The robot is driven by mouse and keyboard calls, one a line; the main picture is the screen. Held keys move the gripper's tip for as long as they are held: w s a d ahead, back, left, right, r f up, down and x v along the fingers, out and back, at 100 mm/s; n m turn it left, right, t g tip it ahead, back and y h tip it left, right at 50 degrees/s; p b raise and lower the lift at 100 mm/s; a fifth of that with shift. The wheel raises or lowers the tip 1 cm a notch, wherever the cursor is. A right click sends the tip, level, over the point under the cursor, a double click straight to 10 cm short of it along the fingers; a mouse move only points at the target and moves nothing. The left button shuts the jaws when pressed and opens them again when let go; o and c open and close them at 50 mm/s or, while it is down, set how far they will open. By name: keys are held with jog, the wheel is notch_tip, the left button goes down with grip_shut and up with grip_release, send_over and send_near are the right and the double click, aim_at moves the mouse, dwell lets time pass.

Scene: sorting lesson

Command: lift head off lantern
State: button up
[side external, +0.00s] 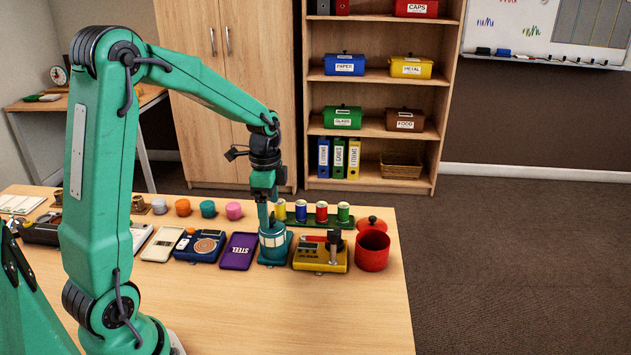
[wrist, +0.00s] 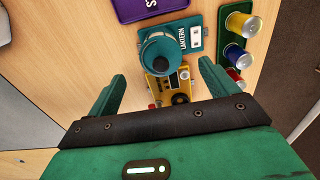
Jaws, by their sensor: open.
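The lantern (side external: 273,241) stands upright on a teal base plate (wrist: 182,28) labelled LANTERN, on the table. It has a teal body with a pale window band. Its round teal head (wrist: 160,52) shows from above in the wrist view. My gripper (side external: 265,218) points down close above the lantern in the side view. In the wrist view my gripper (wrist: 161,70) has its fingers apart, one on each side of the head in the picture, with nothing held. Whether a finger touches the head cannot be told. The fingers partly cover the lantern's top in the side view.
A yellow device (side external: 320,255) with an upright dark part stands just right of the lantern. A red pot (side external: 372,248) is further right. A purple STEEL tray (side external: 238,251) lies left. The table front is clear.

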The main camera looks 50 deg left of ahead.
aim_at(272, 227)
jog(key=shift+f, duration=1.3)
jog(key=shift+d+f, duration=0.1)
jog(key=shift+f, duration=2.5)
jog(key=shift+w, duration=0.1)
jog(key=c, duration=1.1)
